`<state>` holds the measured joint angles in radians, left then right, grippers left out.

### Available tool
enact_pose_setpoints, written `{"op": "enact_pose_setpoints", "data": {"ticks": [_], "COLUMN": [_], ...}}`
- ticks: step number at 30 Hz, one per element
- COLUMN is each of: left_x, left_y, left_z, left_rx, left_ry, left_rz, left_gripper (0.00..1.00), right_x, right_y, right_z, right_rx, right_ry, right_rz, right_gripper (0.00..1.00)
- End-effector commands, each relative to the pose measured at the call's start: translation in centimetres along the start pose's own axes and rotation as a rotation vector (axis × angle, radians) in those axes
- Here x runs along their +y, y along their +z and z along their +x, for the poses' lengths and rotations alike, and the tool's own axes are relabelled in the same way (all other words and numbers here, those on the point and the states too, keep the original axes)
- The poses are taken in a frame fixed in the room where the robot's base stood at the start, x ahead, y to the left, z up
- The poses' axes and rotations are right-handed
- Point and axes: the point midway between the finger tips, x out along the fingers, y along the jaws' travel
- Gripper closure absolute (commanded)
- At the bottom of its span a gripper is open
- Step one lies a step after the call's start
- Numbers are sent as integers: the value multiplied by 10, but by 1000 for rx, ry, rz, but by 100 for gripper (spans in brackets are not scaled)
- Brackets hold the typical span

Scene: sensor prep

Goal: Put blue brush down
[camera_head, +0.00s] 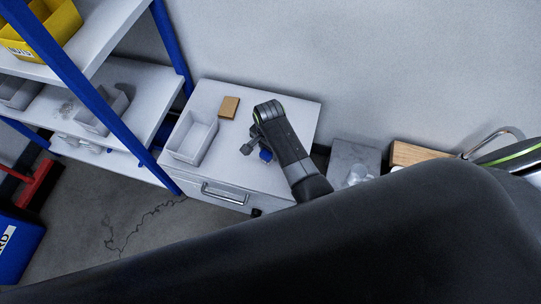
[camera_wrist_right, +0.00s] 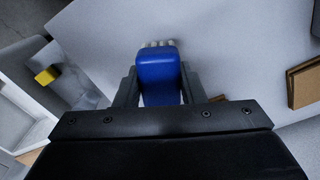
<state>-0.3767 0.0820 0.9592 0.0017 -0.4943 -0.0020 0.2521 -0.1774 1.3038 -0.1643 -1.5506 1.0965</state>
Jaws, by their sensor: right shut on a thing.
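The blue brush (camera_wrist_right: 158,75) is held between the fingers of my right gripper (camera_wrist_right: 158,92) in the right wrist view, with pale bristles at its far end. In the head view the right gripper (camera_head: 250,148) is over the white cabinet top, and a small part of the blue brush (camera_head: 266,155) shows beside it. Whether the brush touches the cabinet top is hard to tell. My left gripper is not seen.
The white cabinet (camera_head: 285,105) carries an open white bin (camera_head: 193,138) at left and a small brown block (camera_head: 229,107) at the back. A blue-posted shelf (camera_head: 100,90) stands to the left. A grey box (camera_head: 353,160) is to the right. The cabinet's front middle is clear.

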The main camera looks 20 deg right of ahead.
Motion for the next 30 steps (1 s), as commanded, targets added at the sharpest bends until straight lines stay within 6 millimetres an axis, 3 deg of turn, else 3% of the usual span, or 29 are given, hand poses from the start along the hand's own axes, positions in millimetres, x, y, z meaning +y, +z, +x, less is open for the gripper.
{"op": "enact_pose_setpoints", "data": {"ticks": [9,24,25,30], "left_x": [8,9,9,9], "left_y": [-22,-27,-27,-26], "left_z": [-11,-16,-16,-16], "left_rx": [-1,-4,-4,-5], "left_ry": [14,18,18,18], "left_rz": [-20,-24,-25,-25], "left_gripper": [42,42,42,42], "right_x": [1,1,1,1], "right_y": [0,0,0,0], "right_z": [35,43,42,42], "right_rx": [0,-1,0,0], "right_ry": [2,2,1,1], "right_rz": [0,-1,-1,-1], "right_gripper": [91,91,62,42]}}
